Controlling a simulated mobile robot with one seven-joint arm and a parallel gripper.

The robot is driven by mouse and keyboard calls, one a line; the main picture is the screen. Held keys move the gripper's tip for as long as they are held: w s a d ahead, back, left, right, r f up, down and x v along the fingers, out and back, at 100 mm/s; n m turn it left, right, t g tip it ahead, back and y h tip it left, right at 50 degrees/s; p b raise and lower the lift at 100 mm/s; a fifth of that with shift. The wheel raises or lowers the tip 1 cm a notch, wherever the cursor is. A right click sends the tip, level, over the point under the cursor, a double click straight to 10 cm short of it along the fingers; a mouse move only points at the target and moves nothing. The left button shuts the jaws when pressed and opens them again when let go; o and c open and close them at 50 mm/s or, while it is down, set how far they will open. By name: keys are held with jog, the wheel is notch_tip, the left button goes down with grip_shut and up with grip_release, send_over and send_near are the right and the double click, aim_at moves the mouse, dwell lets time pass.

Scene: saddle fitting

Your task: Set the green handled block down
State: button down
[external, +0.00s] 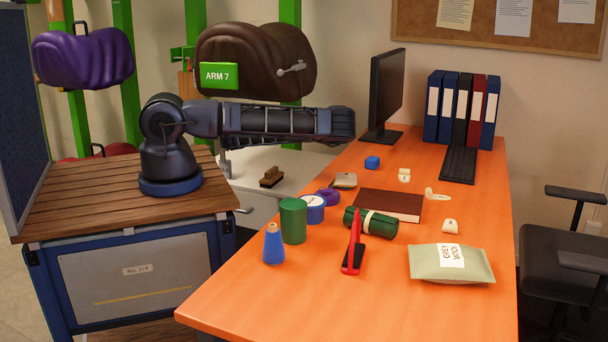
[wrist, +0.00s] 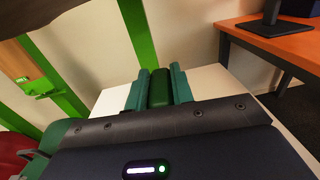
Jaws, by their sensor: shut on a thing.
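In the wrist view, my gripper (wrist: 157,90) has two teal fingers, shut on a dark green block (wrist: 158,88), taken to be the green handled block. The block sits between the fingers, and its handle cannot be made out. Beyond the fingers lies a pale white surface (wrist: 215,88). I cannot tell whether the block touches this surface or hangs above it. In the external view my arm reaches right, toward the desk, and my gripper and the held block cannot be made out.
A white cabinet top (external: 310,165) carries a brown wooden-handled brush (external: 271,177). A green post (wrist: 138,35) stands behind my fingers.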

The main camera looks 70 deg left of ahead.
jog(key=w+d+r+m+t+h, duration=0.2)
jog(key=w+d+m+t+h, duration=0.4)
jog(key=w+d, duration=1.65)
jog(key=w+d+r+m+g+h, duration=0.1)
jog(key=w+d+h, duration=0.15)
jog(key=d, duration=0.95)
jog(key=w+d+r+m+h, duration=0.15)
jog(key=d+h, duration=0.25)
jog(key=d, duration=0.8)
jog(key=w+d+r+m+g+h, duration=0.1)
jog(key=d+m+h, duration=0.15)
jog(key=d, duration=0.85)
jog(key=s+d+r+m+g+h, duration=0.1)
jog(key=s+d+r+m+h, duration=0.2)
jog(key=d, duration=0.8)
jog(key=s+d+g+h, duration=0.2)
jog(key=s+d+h, duration=0.15)
jog(key=d, duration=0.85)
jog(key=s+d+r+m+g+h, duration=0.15)
jog(key=s+d, duration=0.25)
jog(key=d, duration=0.7)
jog(key=s+d+r+m+g+h, duration=0.2)
jog(key=s+d+m+g+h, duration=0.1)
jog(key=s+d, duration=0.9)
jog(key=s+d+r+m+g+h, duration=0.2)
jog(key=s+d+r+m+g, duration=0.1)
jog(key=s+d, duration=0.95)
jog(key=f, duration=2)
jog(key=shift+a, duration=0.3)
